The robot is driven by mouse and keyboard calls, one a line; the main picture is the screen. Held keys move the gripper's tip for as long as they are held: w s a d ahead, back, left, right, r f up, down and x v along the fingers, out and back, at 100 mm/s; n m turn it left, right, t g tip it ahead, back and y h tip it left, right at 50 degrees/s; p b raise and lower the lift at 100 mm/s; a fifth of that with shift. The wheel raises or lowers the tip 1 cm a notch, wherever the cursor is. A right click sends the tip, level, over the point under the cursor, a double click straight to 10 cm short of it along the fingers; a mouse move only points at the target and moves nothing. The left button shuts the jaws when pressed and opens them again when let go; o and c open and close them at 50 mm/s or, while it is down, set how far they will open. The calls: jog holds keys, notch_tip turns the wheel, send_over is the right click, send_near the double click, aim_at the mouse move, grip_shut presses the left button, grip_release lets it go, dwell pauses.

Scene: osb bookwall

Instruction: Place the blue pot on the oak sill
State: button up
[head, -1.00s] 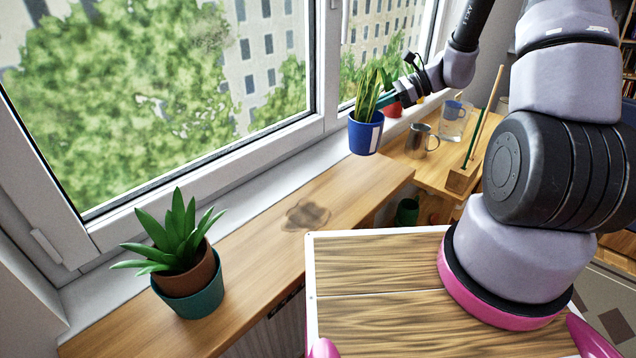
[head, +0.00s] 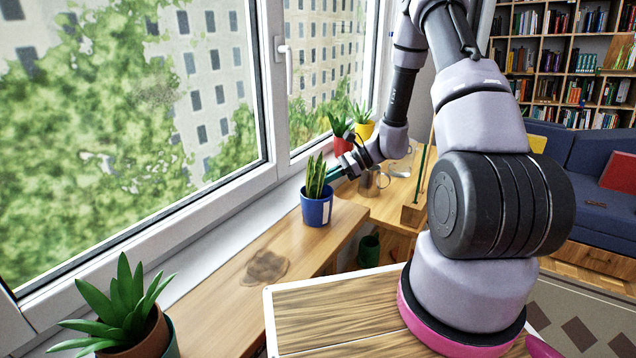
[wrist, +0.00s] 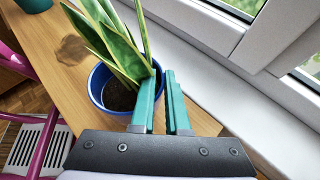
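The blue pot (head: 316,211) holds a tall, yellow-edged snake plant and has a pale label on its side. It is upright over the far end of the oak sill (head: 215,300), its base on the wood or just above it. My gripper (head: 335,174) is at the pot's rim on the right. In the wrist view, the teal fingers of my gripper (wrist: 161,85) are close together at the rim of the blue pot (wrist: 98,95), with the left finger over the soil side. The rim between the fingers is hidden.
A potted succulent (head: 125,315) stands at the near end of the sill. A dark stain (head: 265,267) marks the wood between the pots. Beyond are a metal mug (head: 373,183), red pot (head: 342,147) and yellow pot (head: 364,129). The window (head: 215,195) borders the left.

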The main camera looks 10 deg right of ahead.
jog(key=o, duration=0.4)
jog(key=shift+c, duration=0.2)
jog(key=shift+r, duration=0.1)
jog(key=w+v, duration=0.1)
jog(key=v, duration=1.1)
jog(key=s+a+r+n+t+h, duration=0.1)
jog(key=s+r+n+t+h, duration=0.2)
jog(key=s+r, duration=0.8)
jog(key=s+a+r+n+t+h, duration=0.2)
jog(key=s+r+n+h, duration=0.5)
jog(key=r, duration=1.1)
jog(key=s+n+t, duration=0.1)
jog(key=s+n, duration=0.3)
jog(key=shift+s+n+t+h, duration=0.2)
jog(key=shift+n+t+h, duration=0.1)
jog(key=shift+n, duration=0.1)
